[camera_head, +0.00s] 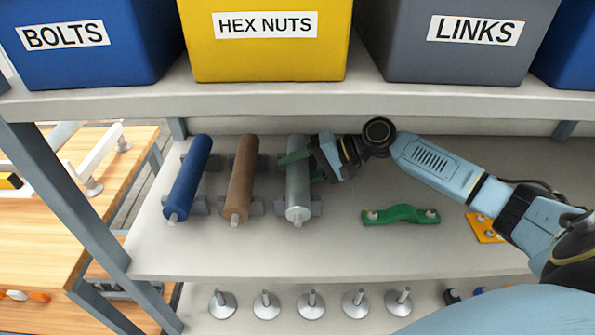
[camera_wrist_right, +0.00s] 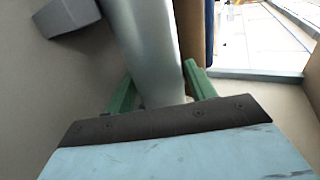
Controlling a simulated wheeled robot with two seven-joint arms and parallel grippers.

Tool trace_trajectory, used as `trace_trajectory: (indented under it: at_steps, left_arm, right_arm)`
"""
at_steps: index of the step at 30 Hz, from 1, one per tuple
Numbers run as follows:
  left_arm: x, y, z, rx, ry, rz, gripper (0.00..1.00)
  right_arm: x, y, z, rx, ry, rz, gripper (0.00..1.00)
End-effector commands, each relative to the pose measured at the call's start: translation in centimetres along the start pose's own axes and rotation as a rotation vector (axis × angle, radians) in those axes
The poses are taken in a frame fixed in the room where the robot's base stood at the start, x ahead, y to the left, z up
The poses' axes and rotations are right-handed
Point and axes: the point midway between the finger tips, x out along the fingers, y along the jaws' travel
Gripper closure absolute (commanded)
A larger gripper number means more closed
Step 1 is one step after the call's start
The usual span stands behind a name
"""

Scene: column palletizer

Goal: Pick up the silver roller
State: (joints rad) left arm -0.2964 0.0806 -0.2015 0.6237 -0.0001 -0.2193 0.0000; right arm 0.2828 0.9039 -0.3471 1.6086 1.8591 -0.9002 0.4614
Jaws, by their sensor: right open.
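The silver roller (camera_head: 298,187) rests on small grey supports on the middle shelf, right of the brown roller (camera_head: 242,178) and the blue roller (camera_head: 188,178). My right gripper (camera_head: 300,166) reaches in from the right with its green fingers at the roller's upper half. In the right wrist view the silver roller (camera_wrist_right: 148,45) runs between the two open fingers of the right gripper (camera_wrist_right: 160,90). I cannot tell whether either finger touches it. My left gripper is not in view.
A green handle-like part (camera_head: 401,215) and an orange plate (camera_head: 484,228) lie to the right on the shelf (camera_head: 335,250). Bins, including a yellow one (camera_head: 265,60), stand on the upper shelf (camera_head: 270,97) just above. Several metal feet (camera_head: 312,304) stand on the lower shelf.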

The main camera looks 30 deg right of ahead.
Motion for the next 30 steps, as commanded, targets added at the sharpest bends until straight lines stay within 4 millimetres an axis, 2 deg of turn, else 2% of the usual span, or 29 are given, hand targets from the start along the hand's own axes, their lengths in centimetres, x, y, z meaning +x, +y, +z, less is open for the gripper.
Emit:
trace_trajectory:
  at_steps: [6, 18, 26, 30]
  left_arm:
    - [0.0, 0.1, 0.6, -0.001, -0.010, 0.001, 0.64]
    - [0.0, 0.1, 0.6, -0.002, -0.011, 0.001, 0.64]
    - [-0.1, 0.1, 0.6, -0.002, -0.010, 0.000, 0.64]
    - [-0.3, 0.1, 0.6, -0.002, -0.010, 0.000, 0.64]
  right_arm:
    - [0.1, 0.0, 0.0, 0.000, 0.000, 0.000, 0.45]
    - [0.0, 0.0, 0.0, 0.001, -0.001, 0.001, 0.96]
    - [-0.1, -0.4, -0.1, -0.002, 0.001, -0.003, 0.96]
    - [-0.9, -1.9, -0.1, -0.005, 0.001, -0.003, 0.96]
